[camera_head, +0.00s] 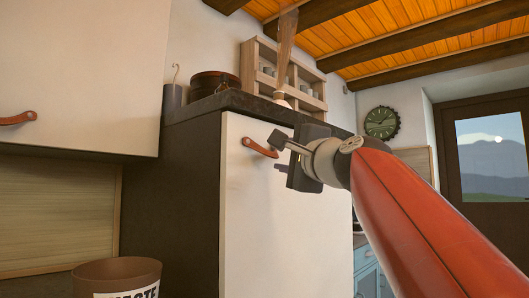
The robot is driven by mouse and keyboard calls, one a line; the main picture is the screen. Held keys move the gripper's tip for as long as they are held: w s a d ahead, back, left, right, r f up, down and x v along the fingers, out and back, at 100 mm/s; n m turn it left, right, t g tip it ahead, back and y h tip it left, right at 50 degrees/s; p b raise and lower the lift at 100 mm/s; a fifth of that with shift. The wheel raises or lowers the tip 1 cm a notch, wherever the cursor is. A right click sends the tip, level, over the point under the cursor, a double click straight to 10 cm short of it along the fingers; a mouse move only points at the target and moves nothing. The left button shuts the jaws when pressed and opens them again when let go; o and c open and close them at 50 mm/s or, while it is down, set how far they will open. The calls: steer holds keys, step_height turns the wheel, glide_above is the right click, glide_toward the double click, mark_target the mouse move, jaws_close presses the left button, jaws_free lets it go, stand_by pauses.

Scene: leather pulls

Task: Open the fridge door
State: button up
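The fridge door (245,225) is the white front of the dark-sided cabinet in the middle of the head view. It looks closed. A brown leather pull (260,147) is fixed near its top. My gripper (280,146) is at the right end of the pull, with a grey finger close to it or overlapping it in the picture. I cannot tell whether they touch. A dark shape below that finger may be the other finger or a shadow, so the finger opening is unclear. My red arm comes in from the lower right.
A white cupboard (75,75) with its own leather pull (18,118) hangs at the left. A brown waste bin (117,273) stands at the lower left. A round box (214,84) and a wooden shelf (252,65) sit on the dark top (225,101).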

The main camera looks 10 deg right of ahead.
mark_target(273, 154)
steer(key=p+x, duration=0.1)
steer(key=x, duration=0.4)
jaws_close()
